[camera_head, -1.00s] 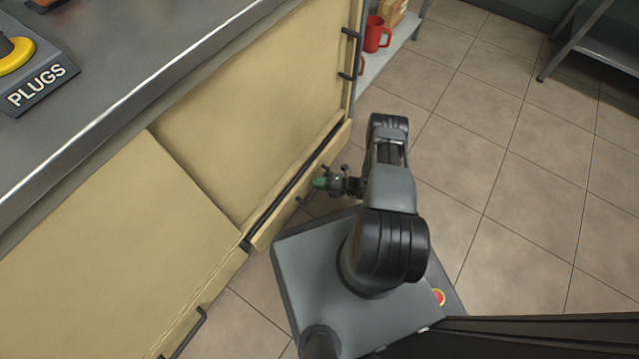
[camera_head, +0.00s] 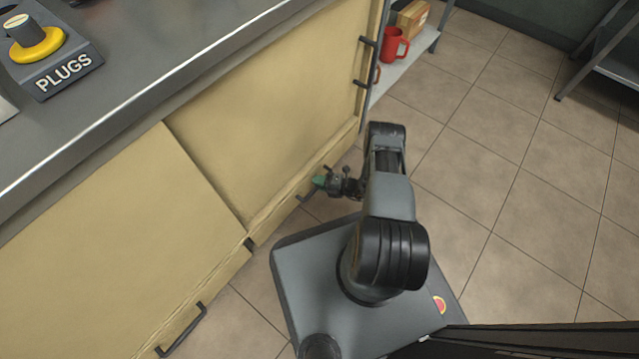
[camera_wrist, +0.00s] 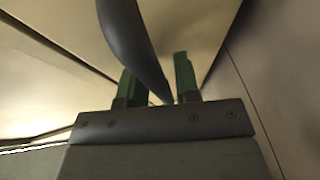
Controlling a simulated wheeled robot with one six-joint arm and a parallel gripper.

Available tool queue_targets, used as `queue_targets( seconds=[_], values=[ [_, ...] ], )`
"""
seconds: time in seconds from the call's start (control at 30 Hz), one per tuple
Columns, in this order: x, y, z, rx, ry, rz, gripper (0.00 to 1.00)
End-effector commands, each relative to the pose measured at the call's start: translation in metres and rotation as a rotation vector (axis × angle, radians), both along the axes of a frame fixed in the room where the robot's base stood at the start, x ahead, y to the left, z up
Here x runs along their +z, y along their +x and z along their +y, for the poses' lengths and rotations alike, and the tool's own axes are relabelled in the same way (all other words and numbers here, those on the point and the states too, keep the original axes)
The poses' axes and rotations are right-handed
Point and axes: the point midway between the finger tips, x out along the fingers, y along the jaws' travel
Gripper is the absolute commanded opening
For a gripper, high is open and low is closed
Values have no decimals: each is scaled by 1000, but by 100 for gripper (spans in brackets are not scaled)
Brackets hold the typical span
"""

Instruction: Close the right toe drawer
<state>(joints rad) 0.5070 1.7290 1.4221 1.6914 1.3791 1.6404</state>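The right toe drawer (camera_head: 282,215) is the low, pale wood front at the foot of the counter. In the head view it sits flush with the cabinet, with no dark gap along its top. Its dark bar handle (camera_head: 303,198) shows partly beside my gripper (camera_head: 321,182). In the wrist view, my gripper's green fingers (camera_wrist: 160,82) stand apart with the dark handle (camera_wrist: 128,40) between them. A gap shows between the handle and the right finger, so the gripper looks open around the handle.
The left toe drawer (camera_head: 215,288) has its own dark handle (camera_head: 182,330). A shelf with a red mug (camera_head: 394,44) and a box (camera_head: 412,18) stands past the cabinet. Open tiled floor (camera_head: 490,150) lies to the right.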

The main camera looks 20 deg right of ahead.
Motion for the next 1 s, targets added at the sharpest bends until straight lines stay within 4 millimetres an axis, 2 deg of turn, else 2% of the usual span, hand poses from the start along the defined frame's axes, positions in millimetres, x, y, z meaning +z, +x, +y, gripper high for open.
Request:
queue_targets(
  seconds=[0.37,0.47,0.83,1.0],
  values=[
    [5,-1,-3,4,3,-10,41],
    [8,-8,-14,-1,3,-8,41],
    [20,-52,-74,-5,1,-3,41],
    [24,-67,-94,-3,0,-2,41]
  ],
)
